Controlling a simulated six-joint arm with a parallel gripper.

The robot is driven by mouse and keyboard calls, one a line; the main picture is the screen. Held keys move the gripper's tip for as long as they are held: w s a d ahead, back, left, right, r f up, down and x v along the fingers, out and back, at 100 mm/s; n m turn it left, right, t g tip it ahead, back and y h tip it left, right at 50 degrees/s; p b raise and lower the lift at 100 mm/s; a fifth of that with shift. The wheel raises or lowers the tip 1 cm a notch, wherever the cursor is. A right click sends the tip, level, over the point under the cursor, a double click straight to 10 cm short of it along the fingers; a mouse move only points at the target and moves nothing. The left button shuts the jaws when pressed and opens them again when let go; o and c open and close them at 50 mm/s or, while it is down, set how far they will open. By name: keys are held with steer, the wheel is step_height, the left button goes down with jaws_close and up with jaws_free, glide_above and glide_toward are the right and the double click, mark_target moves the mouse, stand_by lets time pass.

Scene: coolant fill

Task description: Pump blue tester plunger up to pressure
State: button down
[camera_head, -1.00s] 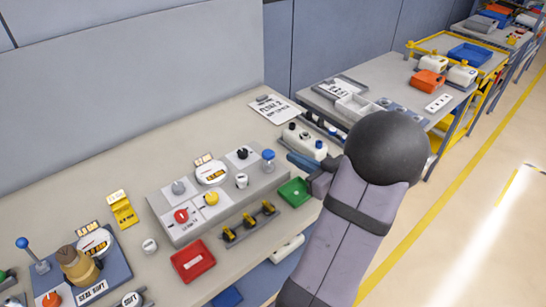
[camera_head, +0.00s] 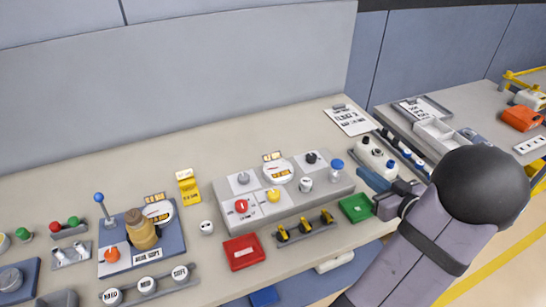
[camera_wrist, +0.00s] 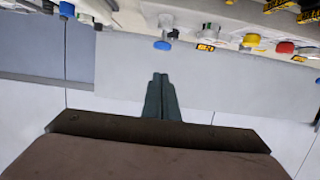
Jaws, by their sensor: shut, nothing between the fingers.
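A blue-topped plunger (camera_head: 337,164) stands upright at the right end of a grey console (camera_head: 300,207), beside a white gauge (camera_head: 278,172). A blue cap (camera_wrist: 162,45) that looks like the same one shows in the wrist view. A second blue knob (camera_head: 99,198) tops a tilted rod on a blue board at left, by another gauge (camera_head: 158,213) and a brass neck (camera_head: 141,230). My gripper (camera_head: 362,172) is right of the console, apart from both blue tops. Its fingers (camera_wrist: 161,76) are shut together and empty in the wrist view.
A red tray (camera_head: 243,252) and yellow-handled valves (camera_head: 305,229) sit in front of the console. The bench behind it is mostly clear.

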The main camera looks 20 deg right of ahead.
steer(key=shift+r+b, duration=1.3)
steer(key=shift+b, duration=0.05)
steer(key=p, duration=0.2)
glide_above(337, 164)
steer(key=f+v, duration=0.1)
steer(key=v, duration=0.2)
steer(key=f, duration=0.2)
steer(key=shift+w+d+f, duration=0.15)
steer(key=shift+w+f, duration=0.05)
steer(key=shift+f, duration=0.85)
steer(key=shift+w+d+f, duration=0.15)
steer(key=shift+f, duration=0.9)
steer(key=shift+f, duration=0.1)
